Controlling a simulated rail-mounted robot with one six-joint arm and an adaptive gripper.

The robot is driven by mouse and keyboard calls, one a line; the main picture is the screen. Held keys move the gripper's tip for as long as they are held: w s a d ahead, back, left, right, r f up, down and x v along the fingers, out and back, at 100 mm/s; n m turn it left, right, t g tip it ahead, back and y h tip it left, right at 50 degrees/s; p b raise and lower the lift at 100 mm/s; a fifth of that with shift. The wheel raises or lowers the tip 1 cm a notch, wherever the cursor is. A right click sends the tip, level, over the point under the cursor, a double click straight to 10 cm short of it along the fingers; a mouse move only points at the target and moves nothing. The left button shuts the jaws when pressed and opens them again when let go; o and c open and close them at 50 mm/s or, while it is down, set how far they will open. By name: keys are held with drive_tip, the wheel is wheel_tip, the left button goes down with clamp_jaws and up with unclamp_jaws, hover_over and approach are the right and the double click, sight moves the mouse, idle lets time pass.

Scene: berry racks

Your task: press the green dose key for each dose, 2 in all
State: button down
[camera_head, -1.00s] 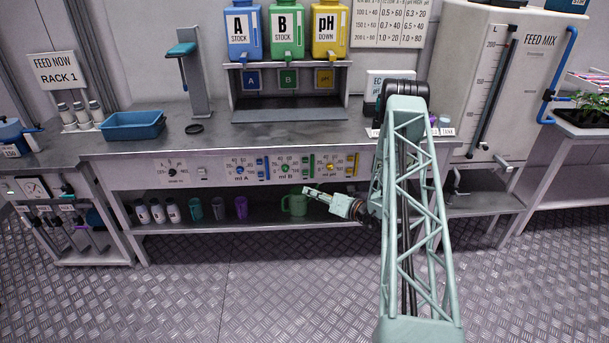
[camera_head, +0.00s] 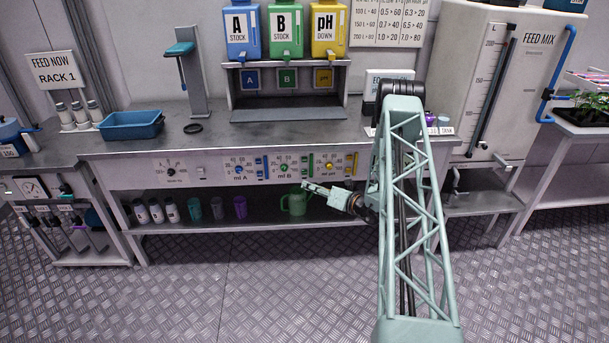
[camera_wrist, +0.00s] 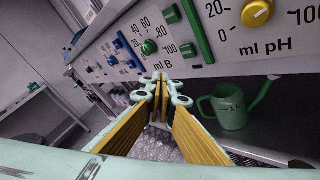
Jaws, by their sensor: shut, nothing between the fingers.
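The dosing panel (camera_head: 220,168) runs along the bench front, with blue, green and yellow dials. The green dial marked ml B (camera_head: 284,168) also shows in the wrist view (camera_wrist: 149,47). To its right are a tall green bar (camera_wrist: 196,28) and a small green block (camera_wrist: 190,49); I cannot tell for certain which is the dose key. My gripper (camera_head: 304,185) is just below the ml B part of the panel. In the wrist view my gripper (camera_wrist: 160,84) is shut and empty, its tips below the green controls. Contact with the panel cannot be made out.
A green jug (camera_head: 295,204) stands on the shelf under the panel, close to my gripper. Several cups and bottles stand further left on that shelf. Blue, green and yellow stock tanks (camera_head: 285,32) stand above the bench. A blue tray (camera_head: 131,125) sits on the bench at left.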

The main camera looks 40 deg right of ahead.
drive_tip(key=shift+w+d+b, duration=0.35)
drive_tip(key=shift+w+d, duration=0.45)
drive_tip(key=shift+w, duration=0.3)
drive_tip(key=shift+w+d+b, duration=0.35)
drive_tip(key=shift+w+d, duration=0.4)
drive_tip(key=shift+w, duration=0.35)
drive_tip(key=shift+w+d+b, duration=0.45)
drive_tip(key=shift+w+d, duration=0.05)
drive_tip(key=shift+w, duration=0.2)
idle(1.5)
drive_tip(key=shift+s, duration=0.1)
idle(0.3)
drive_tip(key=shift+s+a, duration=0.5)
drive_tip(key=shift+s, duration=0.1)
drive_tip(key=shift+s+a, duration=0.1)
drive_tip(key=shift+s, duration=0.05)
drive_tip(key=shift+s+a+p, duration=0.3)
drive_tip(key=shift+s+a, duration=0.4)
drive_tip(key=shift+s, duration=0.25)
drive_tip(key=shift+s+a+p, duration=0.3)
drive_tip(key=shift+s+a, duration=0.35)
drive_tip(key=shift+s, duration=0.3)
